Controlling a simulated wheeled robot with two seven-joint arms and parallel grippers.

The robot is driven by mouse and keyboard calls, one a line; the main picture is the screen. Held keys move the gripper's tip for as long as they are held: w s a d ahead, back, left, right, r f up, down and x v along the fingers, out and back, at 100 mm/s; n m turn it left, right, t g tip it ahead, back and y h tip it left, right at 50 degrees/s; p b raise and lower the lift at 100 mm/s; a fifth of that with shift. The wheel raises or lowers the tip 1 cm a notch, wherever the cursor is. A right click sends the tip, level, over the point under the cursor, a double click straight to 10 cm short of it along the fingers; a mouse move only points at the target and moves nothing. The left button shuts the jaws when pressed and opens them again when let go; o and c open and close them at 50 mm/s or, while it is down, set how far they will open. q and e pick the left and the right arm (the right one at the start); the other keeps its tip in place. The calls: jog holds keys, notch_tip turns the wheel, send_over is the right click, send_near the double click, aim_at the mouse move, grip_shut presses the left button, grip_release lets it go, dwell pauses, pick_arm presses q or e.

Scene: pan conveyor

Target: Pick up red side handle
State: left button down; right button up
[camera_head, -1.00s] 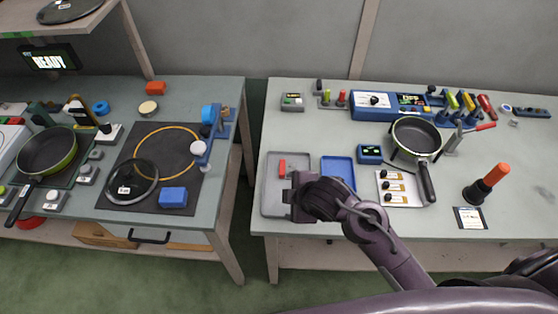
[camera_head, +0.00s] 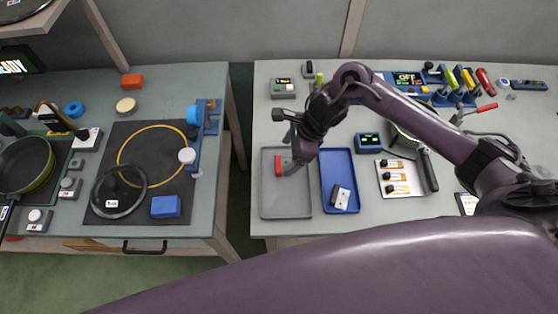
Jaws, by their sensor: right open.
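The red side handle (camera_head: 278,166) is a small red piece lying in the grey tray (camera_head: 285,205) at the left of the right-hand table. My right gripper (camera_head: 288,158) reaches down over the upper part of that tray, with its fingers close to the red handle. It is open, and part of the handle's surroundings is hidden by the fingers. I cannot tell whether a finger touches the handle. My left gripper is not in view.
A blue tray (camera_head: 348,196) with a small black and white piece stands right of the grey tray. A pan (camera_head: 403,144), partly behind my arm, and a white card of fittings (camera_head: 398,187) lie further right. A gap separates the two tables.

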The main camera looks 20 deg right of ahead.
aim_at(281, 163)
jog(key=shift+a+f, duration=0.2)
jog(key=shift+f, duration=0.2)
jog(key=shift+w+f+p, duration=0.1)
jog(key=shift+f+p, duration=0.2)
jog(key=shift+p, duration=0.1)
jog(key=x, duration=0.1)
jog(key=p+x, duration=0.1)
jog(key=x, duration=0.2)
jog(key=shift+w+d+f+p, duration=0.15)
jog(key=shift+w+f+p, duration=0.05)
jog(key=shift+w+p, duration=0.1)
jog(key=shift+f, duration=0.2)
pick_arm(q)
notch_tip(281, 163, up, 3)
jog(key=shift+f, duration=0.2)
pick_arm(e)
jog(key=c, duration=1.1)
